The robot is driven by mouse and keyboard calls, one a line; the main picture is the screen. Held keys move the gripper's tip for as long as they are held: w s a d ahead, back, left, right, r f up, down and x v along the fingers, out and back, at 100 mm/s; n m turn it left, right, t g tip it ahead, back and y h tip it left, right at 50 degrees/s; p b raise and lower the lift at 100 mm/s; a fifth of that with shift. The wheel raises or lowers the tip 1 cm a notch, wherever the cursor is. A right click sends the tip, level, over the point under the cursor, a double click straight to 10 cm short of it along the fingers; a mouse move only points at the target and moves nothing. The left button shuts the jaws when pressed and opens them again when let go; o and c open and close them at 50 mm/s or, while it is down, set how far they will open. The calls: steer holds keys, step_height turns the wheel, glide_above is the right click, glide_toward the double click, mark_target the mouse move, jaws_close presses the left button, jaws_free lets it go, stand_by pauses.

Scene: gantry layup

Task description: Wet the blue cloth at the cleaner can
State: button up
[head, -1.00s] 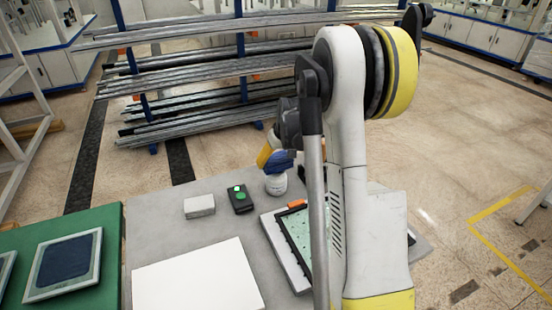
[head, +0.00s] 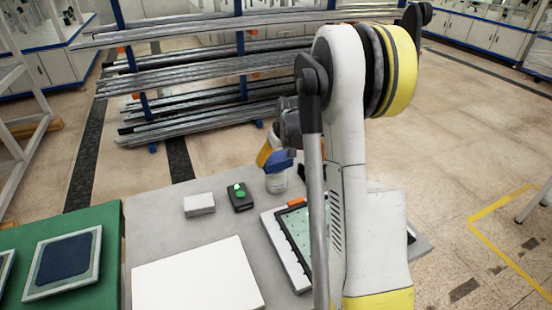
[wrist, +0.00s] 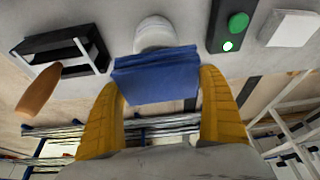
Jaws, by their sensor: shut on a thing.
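My gripper (wrist: 160,84) has two yellow fingers shut on the folded blue cloth (wrist: 154,72), one at each side. The white cleaner can (wrist: 154,33) stands just beyond the cloth in the wrist view, its near part hidden by it. In the head view my gripper (head: 265,153) holds the blue cloth (head: 282,160) at the top of the cleaner can (head: 277,184), which stands upright on the grey table. The cloth covers the can's top there. I cannot tell whether cloth and can touch.
A black control box (head: 240,197) with green buttons and a pale block (head: 199,205) are left of the can. A white sheet (head: 195,276) lies in front. A framed panel (head: 276,240) lies to the right, partly behind my arm. A metal rack (head: 200,70) stands behind.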

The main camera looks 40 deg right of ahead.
mark_target(273, 154)
steer(key=shift+f+b, duration=0.6)
steer(key=shift+f, duration=0.2)
stand_by(0.4)
steer(key=shift+r, duration=0.15)
stand_by(0.5)
steer(key=shift+r+p, duration=2.3)
steer(key=shift+r, duration=1.1)
